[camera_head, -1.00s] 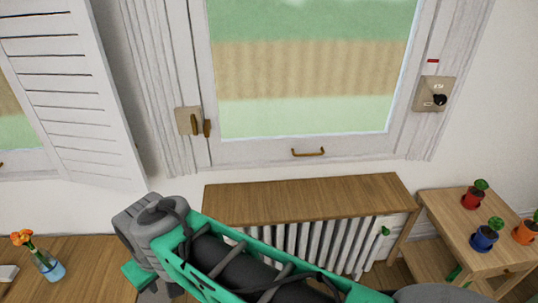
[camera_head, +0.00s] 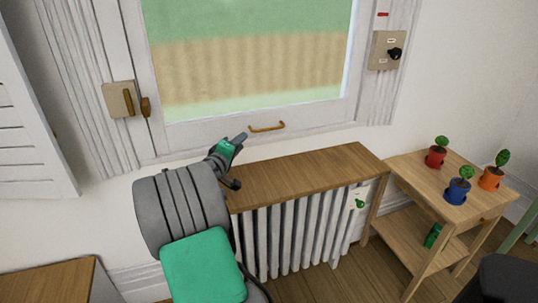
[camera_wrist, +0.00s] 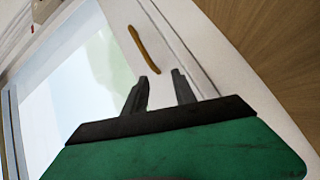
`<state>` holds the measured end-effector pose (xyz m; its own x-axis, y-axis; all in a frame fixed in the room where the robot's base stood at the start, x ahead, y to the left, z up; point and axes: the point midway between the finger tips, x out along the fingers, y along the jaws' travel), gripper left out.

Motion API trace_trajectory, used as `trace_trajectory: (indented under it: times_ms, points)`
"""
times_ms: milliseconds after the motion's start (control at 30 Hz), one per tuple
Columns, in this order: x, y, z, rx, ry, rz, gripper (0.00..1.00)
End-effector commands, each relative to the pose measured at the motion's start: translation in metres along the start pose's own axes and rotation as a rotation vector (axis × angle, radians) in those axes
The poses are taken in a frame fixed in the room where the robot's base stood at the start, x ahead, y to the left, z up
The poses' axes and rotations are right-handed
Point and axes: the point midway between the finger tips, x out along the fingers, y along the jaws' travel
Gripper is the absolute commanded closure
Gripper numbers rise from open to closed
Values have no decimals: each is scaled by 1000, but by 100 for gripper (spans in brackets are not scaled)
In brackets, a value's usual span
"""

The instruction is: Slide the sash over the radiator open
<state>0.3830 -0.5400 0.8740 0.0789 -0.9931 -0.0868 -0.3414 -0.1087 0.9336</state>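The window sash (camera_head: 215,127) over the radiator is a white frame around a large pane. Its brass bar handle (camera_head: 267,127) is on the bottom rail, and it also shows in the wrist view (camera_wrist: 144,50). A beige plate with a brass latch (camera_head: 125,100) is on the frame at the left. My gripper (camera_head: 241,137) is just left of the handle, in front of the bottom rail. In the wrist view its two dark fingers (camera_wrist: 164,82) are apart with nothing between them. The handle lies beyond the fingertips, not touching them as far as I can see.
A wooden shelf (camera_head: 300,177) covers the white radiator (camera_head: 292,238) below the window. A wooden side table (camera_head: 420,178) at the right bears several small potted plants. A switch box (camera_head: 387,50) with a black knob is on the wall right of the window. A louvred shutter (camera_head: 30,140) stands at the left.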

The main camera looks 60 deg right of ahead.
Motion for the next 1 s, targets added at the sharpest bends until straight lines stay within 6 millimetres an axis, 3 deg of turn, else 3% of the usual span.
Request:
trace_trajectory:
  times_ms: [33,167,600,900,1000]
  points:
    - [24,-11,30,-85,-22,98,68]
    - [44,8,50,-213,-35,232,68]
    - [111,30,50,-221,-35,241,68]
    - [117,32,48,-220,-32,240,68]
    - [117,32,48,-220,-32,240,74]
